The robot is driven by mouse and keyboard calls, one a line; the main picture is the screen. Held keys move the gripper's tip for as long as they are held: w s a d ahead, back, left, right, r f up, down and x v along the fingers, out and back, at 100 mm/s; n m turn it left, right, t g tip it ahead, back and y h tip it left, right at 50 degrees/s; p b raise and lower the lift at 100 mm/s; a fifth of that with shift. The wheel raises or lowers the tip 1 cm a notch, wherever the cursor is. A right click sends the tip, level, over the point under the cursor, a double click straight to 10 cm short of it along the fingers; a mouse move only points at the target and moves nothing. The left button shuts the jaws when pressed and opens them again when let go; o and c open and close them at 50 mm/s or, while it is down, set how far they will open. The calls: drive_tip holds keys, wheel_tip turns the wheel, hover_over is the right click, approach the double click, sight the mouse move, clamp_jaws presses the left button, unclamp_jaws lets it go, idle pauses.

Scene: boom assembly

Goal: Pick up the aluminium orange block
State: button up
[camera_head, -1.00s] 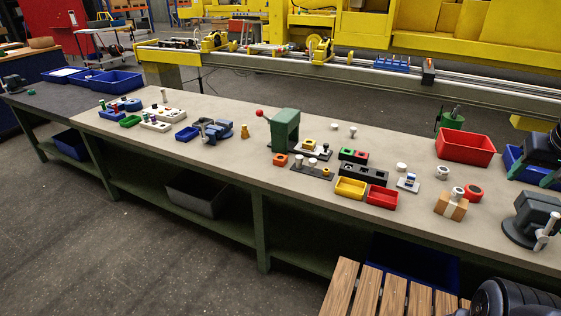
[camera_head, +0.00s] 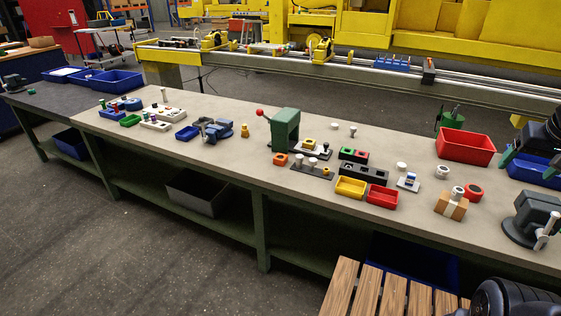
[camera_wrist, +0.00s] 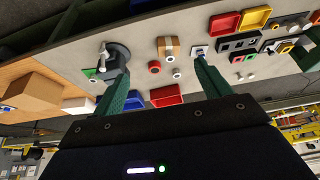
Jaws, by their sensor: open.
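A small orange square block (camera_head: 281,160) with a dark centre lies on the long workbench (camera_head: 225,190), left of the dark plate with pegs and in front of the green press. It looks like the orange block of the task; its material cannot be told. My gripper (camera_head: 530,163) is at the bench's right end, over the blue bin, far from the block. In the wrist view my gripper (camera_wrist: 161,64) has its green fingers wide apart with nothing between them.
The green press (camera_head: 286,130) with a red-knobbed lever stands behind the block. Yellow (camera_head: 351,188) and red (camera_head: 382,197) trays, a tan block (camera_head: 452,207), a red bin (camera_head: 465,147) and a grey vise-like fixture (camera_head: 530,220) stand to the right.

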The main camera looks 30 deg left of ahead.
drive_tip(key=w+a+r, duration=0.2)
drive_tip(key=w+a, duration=0.4)
drive_tip(key=w, duration=0.3)
drive_tip(key=w+a+r, duration=0.2)
drive_tip(key=w+a, duration=0.3)
drive_tip(key=w, duration=0.4)
drive_tip(key=w+a+f+g, duration=0.1)
drive_tip(key=w+a+f, duration=0.1)
drive_tip(key=w+a, duration=0.7)
hover_over(281, 157)
drive_tip(key=s, duration=0.5)
wheel_tip(281, 157, down, 30)
drive_tip(key=f, duration=0.1)
drive_tip(key=shift+t, duration=0.4)
drive_tip(key=x, duration=1)
drive_tip(key=shift+w+r, duration=0.15)
drive_tip(key=shift+w, duration=0.2)
drive_tip(key=c, duration=1.2)
